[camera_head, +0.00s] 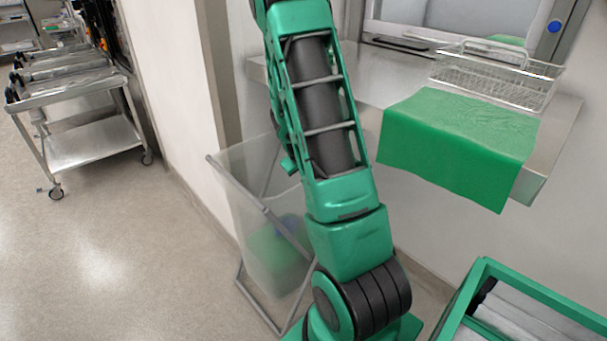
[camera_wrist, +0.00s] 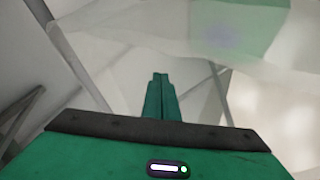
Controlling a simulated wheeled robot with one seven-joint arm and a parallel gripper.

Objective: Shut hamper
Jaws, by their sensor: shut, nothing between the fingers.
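The hamper (camera_head: 243,181) is a translucent bag on a grey metal frame, standing on the floor against the wall, left of my arm in the head view. Green and blue contents show through its lower part. My arm covers its right side, and I cannot tell how its lid or top stands. In the wrist view the translucent bag (camera_wrist: 180,45) and a grey frame bar (camera_wrist: 72,52) lie beyond my gripper. My gripper (camera_wrist: 160,76) is shut and empty, its fingertips close to the bag; I cannot tell whether they touch it. It is hidden behind my arm in the head view.
A steel counter (camera_head: 385,85) carries a green cloth (camera_head: 460,130) hanging over its edge and a wire basket (camera_head: 495,75). A green-framed bin (camera_head: 480,290) stands at the lower right. A steel cart (camera_head: 80,100) stands at the left. The floor between cart and hamper is clear.

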